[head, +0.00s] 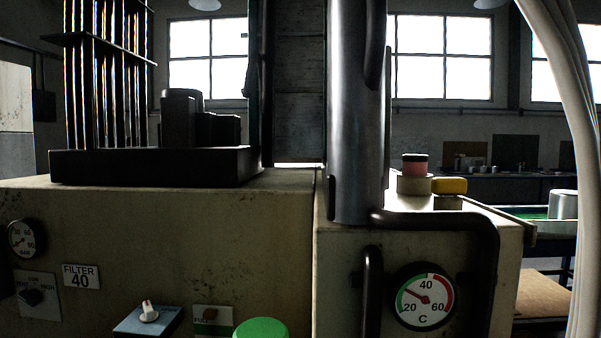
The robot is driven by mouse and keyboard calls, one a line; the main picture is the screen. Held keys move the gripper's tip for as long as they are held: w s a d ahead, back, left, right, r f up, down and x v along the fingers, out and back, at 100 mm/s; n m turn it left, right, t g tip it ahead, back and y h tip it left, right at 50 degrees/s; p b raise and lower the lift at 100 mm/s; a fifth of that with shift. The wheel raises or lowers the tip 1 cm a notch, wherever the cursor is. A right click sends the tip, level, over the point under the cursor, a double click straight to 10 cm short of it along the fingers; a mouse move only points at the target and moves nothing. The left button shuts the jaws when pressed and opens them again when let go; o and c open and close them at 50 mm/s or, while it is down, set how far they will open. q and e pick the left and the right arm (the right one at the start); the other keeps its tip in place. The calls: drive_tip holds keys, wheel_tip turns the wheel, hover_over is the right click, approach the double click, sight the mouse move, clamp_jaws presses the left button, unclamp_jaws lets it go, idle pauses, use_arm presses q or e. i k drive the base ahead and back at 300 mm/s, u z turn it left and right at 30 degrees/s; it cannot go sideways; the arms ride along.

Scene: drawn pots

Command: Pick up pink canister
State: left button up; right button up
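No clear pink canister shows in the head view. The nearest match is a small pinkish-red cylinder (414,168) with a dark top, right of centre. It seems to stand upright on a pale round base (413,185) on top of the beige machine. It is too small for me to tell whether it is a canister. Neither my left nor my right gripper is in view.
The beige machine (180,225) with gauges and knobs fills the front. A tall metal cylinder (348,120) and dark pipes rise before it. A yellow block (449,185) is beside the pinkish-red cylinder. Pale curved hoses (575,110) hang at right. A green button (261,329) is below.

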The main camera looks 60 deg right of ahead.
sight(413, 165)
drive_tip(key=u, duration=1.2)
drive_tip(key=k, duration=1.75)
drive_tip(key=z, duration=1.4)
